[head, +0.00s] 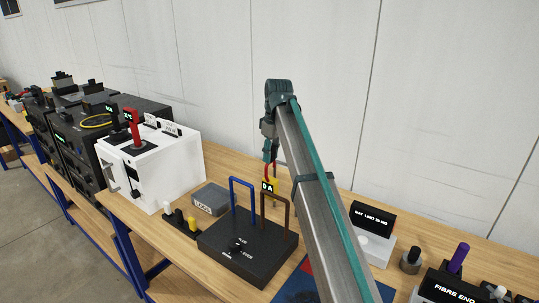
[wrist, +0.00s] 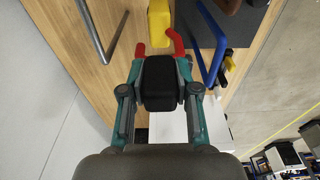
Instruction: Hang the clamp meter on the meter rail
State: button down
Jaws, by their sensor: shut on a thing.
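The clamp meter (head: 268,187) has a yellow body, a "0 A" display and red jaws. It hangs below my gripper (head: 270,141) in the head view, above the bench. In the wrist view, the yellow body (wrist: 159,24) and red jaws lie beyond a dark block (wrist: 160,83), which seems to be part of the meter. My gripper (wrist: 160,91) is shut on this block between its teal fingers. A bent grey metal bar (wrist: 93,30), probably the meter rail, stands left of the meter in the wrist view, apart from it. My arm hides much of this area in the head view.
A black box (head: 248,255) with a blue hoop (head: 231,196) and a brown hoop (head: 264,219) stands close to the meter. A white unit (head: 152,170), a grey box (head: 210,199) and small plugs stand to the left. More devices (head: 371,232) stand at right. The wall is behind.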

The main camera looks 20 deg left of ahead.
jog(key=shift+s+d+r, duration=0.1)
jog(key=shift+d, duration=0.05)
dwell(0.3)
jog(key=shift+w+d+p, duration=0.2)
jog(key=shift+w+p, duration=0.05)
jog(key=shift+w, duration=0.9)
jog(key=shift+w+d+p, duration=0.15)
jog(key=shift+w+p, duration=0.05)
jog(key=shift+w, duration=1.1)
jog(key=shift+w+d+p, duration=0.2)
jog(key=shift+w, duration=0.8)
jog(key=shift+w+d+p, duration=0.15)
jog(key=shift+w+d, duration=0.05)
jog(key=shift+w, duration=0.8)
jog(key=shift+f, duration=0.3)
jog(key=shift+f+b, duration=0.35)
jog(key=shift+f, duration=1.45)
jog(key=c, duration=0.8)
grip_release()
